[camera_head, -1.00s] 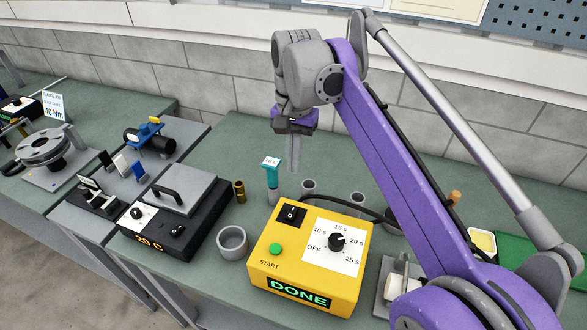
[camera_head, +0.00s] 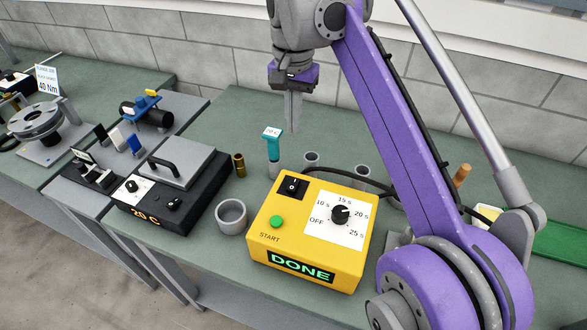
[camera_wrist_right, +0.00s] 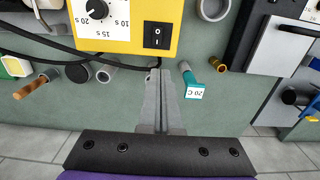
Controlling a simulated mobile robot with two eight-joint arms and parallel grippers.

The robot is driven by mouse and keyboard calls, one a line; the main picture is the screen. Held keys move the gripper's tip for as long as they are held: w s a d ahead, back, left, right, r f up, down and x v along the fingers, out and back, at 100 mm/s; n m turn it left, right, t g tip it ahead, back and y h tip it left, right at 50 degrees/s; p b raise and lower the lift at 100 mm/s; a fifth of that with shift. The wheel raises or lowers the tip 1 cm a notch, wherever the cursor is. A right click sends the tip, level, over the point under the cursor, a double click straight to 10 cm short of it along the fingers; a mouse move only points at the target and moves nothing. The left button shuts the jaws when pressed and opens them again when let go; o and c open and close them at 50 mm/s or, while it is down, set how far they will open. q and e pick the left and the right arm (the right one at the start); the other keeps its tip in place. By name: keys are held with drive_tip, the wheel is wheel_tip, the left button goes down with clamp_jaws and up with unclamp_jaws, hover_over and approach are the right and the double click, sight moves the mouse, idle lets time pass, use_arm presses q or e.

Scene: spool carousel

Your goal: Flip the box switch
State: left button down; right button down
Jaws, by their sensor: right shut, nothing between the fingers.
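The yellow box (camera_head: 310,240) stands on the green bench, with its display reading DONE. Its black rocker switch (camera_head: 292,187) is at the top left corner of the top face; it also shows in the right wrist view (camera_wrist_right: 157,35). Beside it are a dial (camera_head: 340,214) and a green START button (camera_head: 277,222). My right gripper (camera_head: 292,128) is shut and empty, pointing down above the bench behind the box. In the right wrist view its fingertips (camera_wrist_right: 160,72) appear just short of the box edge near the switch. My left gripper is not in view.
A teal-capped tube (camera_head: 272,144) labelled 20 C and grey cups (camera_head: 311,160) stand behind the box. A grey cup (camera_head: 232,216) is left of it. A black hot plate (camera_head: 170,190) reading 20 C stands farther left. A black cable (camera_head: 350,185) runs behind the box.

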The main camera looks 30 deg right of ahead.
sight(294, 178)
wheel_tip(294, 178, down, 14)
drive_tip(key=shift+s+r+b, duration=0.1)
drive_tip(key=shift+b, duration=0.65)
drive_tip(key=shift+d+f+g+y, duration=0.1)
drive_tip(key=shift+f+g+y, duration=0.2)
drive_tip(key=shift+f, duration=0.1)
drive_tip(key=shift+s+a+r, duration=0.4)
drive_tip(key=shift+s+a, duration=0.05)
drive_tip(key=shift+a, duration=0.1)
